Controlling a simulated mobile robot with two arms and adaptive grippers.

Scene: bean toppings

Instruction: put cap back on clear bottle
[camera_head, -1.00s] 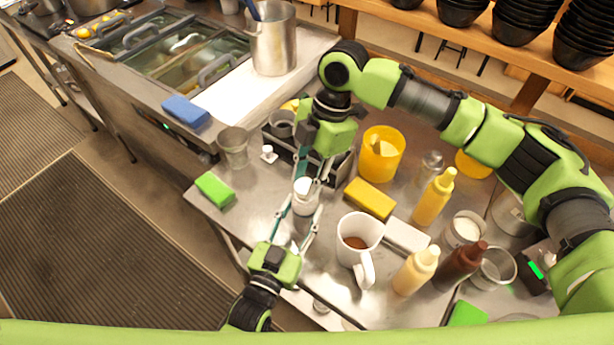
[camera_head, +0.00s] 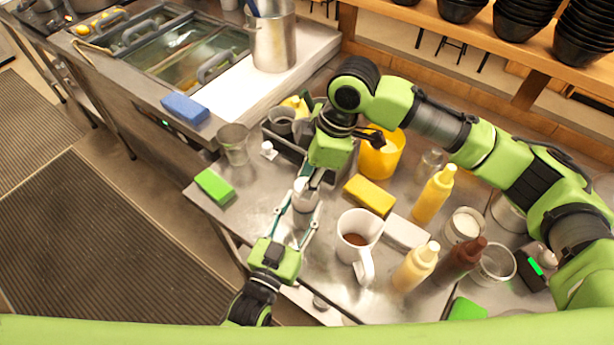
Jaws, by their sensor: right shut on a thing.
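The clear bottle (camera_head: 306,203) stands near the table's left edge, between the fingers of my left gripper (camera_head: 303,207), which reach up along both its sides and seem to hold it. My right gripper (camera_head: 311,182) comes down from above and is shut at the bottle's top, on what looks like the white cap (camera_head: 301,185). The fingers partly hide the cap, so I cannot tell whether it sits on the neck.
A white mug (camera_head: 352,228) stands close on the right. Yellow (camera_head: 370,194) and green (camera_head: 214,187) sponges, sauce bottles (camera_head: 416,268) and a yellow container (camera_head: 382,157) are around. A metal cup (camera_head: 234,143) and a small white-topped item (camera_head: 268,150) stand behind left.

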